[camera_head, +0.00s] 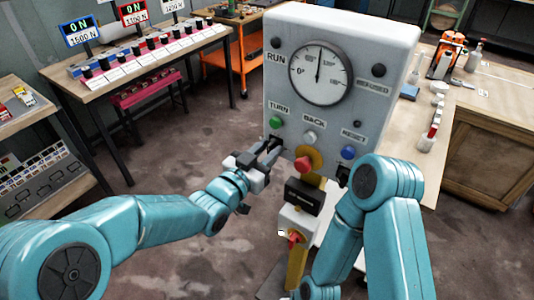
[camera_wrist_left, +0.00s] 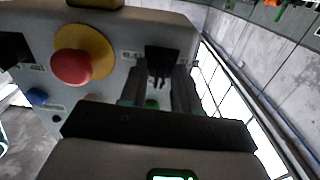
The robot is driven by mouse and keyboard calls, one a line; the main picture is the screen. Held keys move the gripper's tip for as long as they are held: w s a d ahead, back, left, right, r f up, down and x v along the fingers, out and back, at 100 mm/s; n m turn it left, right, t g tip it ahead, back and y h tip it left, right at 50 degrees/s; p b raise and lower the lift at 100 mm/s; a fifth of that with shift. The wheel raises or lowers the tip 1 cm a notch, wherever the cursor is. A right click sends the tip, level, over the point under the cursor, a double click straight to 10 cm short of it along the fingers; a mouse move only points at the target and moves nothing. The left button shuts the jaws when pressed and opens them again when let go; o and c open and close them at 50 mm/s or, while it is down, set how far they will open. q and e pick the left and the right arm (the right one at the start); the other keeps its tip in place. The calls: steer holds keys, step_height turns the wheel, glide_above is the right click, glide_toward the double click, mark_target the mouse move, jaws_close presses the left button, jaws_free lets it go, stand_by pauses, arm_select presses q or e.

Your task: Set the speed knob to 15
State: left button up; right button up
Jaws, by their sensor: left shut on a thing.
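The tall grey panel (camera_head: 345,28) stands ahead with a round dial (camera_head: 335,78), its needle pointing almost straight up. My left gripper (camera_head: 270,150) is at the panel's lower left, below the green TURN button (camera_head: 275,122). It is shut on a small dark knob (camera_wrist_left: 161,58), mostly hidden by the fingers in the head view. The label beside it is too small to read. In the left wrist view the fingers (camera_wrist_left: 160,92) stand on either side of it, with the green button behind.
A red mushroom button (camera_head: 303,163) on yellow is just right of the gripper. White BACK (camera_head: 309,137) and blue RESET (camera_head: 348,152) buttons are close by. A red knob (camera_head: 293,237) on a white box is lower. A table with displays (camera_head: 148,62) stands back left.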

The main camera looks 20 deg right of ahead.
arm_select(q)
steer(key=m+b, duration=0.5)
steer(key=b, duration=0.3)
steer(key=m+b, duration=0.5)
steer(key=b, duration=0.3)
steer(key=shift+s+f, duration=0.1)
steer(key=shift+f, duration=0.1)
steer(key=m+b, duration=0.3)
steer(key=m, duration=0.1)
steer(key=shift+m+b, duration=0.3)
steer(key=m+b, duration=0.2)
steer(key=m, duration=0.2)
steer(key=shift+d+m, duration=0.1)
steer(key=shift+m, duration=0.3)
steer(key=o, duration=0.7)
steer(key=shift+s, duration=0.15)
steer(key=shift+c, duration=0.2)
